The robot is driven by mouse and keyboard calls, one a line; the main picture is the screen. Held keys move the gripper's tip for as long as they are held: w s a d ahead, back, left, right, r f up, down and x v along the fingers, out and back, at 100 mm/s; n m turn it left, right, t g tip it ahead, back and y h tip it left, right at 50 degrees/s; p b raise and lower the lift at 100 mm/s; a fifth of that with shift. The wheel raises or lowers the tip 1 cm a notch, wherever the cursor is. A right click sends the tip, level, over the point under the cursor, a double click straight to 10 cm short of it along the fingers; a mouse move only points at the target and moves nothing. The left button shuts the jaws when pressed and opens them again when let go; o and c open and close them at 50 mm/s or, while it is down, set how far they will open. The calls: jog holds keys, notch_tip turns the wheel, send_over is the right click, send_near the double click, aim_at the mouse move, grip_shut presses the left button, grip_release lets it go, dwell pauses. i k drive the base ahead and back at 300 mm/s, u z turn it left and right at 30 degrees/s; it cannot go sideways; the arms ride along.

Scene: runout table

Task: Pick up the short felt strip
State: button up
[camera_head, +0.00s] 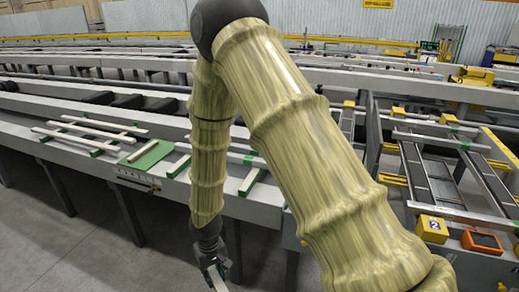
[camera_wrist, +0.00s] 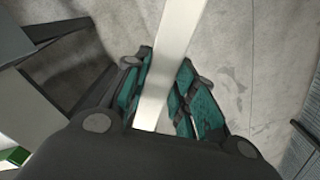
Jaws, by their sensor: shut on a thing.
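My gripper (camera_head: 214,270) hangs low in front of the runout table (camera_head: 262,212), over the floor. Its teal-padded fingers also show in the wrist view (camera_wrist: 168,75), closed on the two sides of a smooth pale bar (camera_wrist: 178,32). The bar runs out beyond the fingertips, clear of the table; its far end is cut off by the picture edge. It looks pale and hard, not like green felt. Several green strips, such as one at the left (camera_head: 97,152), lie under pale bars on the table. I cannot tell which is the short felt strip.
A green mat (camera_head: 152,160) with a small brown piece lies at the table's front edge. A yellow box (camera_head: 432,228) and an orange device (camera_head: 482,241) stand at the right. My arm hides the table's middle. Bare grey floor (camera_head: 60,255) is open at the left.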

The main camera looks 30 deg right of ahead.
aim_at(144, 150)
jog(key=z, duration=0.85)
jog(key=i, duration=0.75)
jog(key=z, duration=0.2)
